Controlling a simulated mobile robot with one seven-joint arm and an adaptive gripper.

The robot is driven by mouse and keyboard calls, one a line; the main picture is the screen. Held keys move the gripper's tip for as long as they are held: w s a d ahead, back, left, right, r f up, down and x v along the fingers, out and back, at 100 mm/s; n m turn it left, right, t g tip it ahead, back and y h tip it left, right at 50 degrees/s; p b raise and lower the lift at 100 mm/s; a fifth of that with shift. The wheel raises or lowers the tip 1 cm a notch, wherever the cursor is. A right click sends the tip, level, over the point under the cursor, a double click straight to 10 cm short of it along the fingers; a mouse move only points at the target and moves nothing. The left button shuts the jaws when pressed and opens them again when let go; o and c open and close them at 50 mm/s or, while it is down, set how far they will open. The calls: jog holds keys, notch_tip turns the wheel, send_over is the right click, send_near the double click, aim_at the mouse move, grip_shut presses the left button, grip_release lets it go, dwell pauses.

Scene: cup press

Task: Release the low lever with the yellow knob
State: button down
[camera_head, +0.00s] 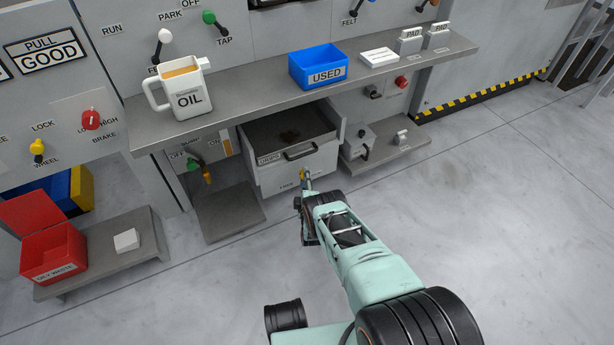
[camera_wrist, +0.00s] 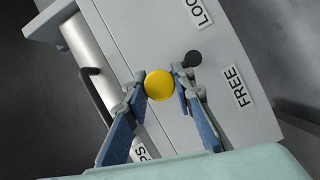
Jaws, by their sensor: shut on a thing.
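The yellow knob (camera_wrist: 159,85) of the low lever sits between the two fingers of my gripper (camera_wrist: 157,88) in the wrist view. My gripper is shut on it, one finger on each side. A dark round part (camera_wrist: 192,58) shows just beyond the right finger. The lever's shaft is mostly hidden. The FREE label (camera_wrist: 238,86) is on the panel to the right of the knob, and a partly cut-off label beginning LOC (camera_wrist: 200,10) is above. In the head view, my gripper (camera_head: 305,177) is at the low front of the open drawer, with a little yellow showing.
The drawer (camera_head: 292,132) stands open under a grey shelf holding a white OIL jug (camera_head: 189,98) and a blue USED bin (camera_head: 325,73). Low ledges flank the drawer. A red bin (camera_head: 52,245) stands at lower left. The floor on the right is clear.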

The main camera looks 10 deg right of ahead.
jog(key=shift+r, duration=0.1)
jog(key=c, duration=1.6)
grip_release()
jog(key=shift+s, duration=0.1)
jog(key=s, duration=0.8)
jog(key=s+a+r, duration=0.1)
jog(key=s, duration=0.2)
jog(key=shift+s, duration=0.4)
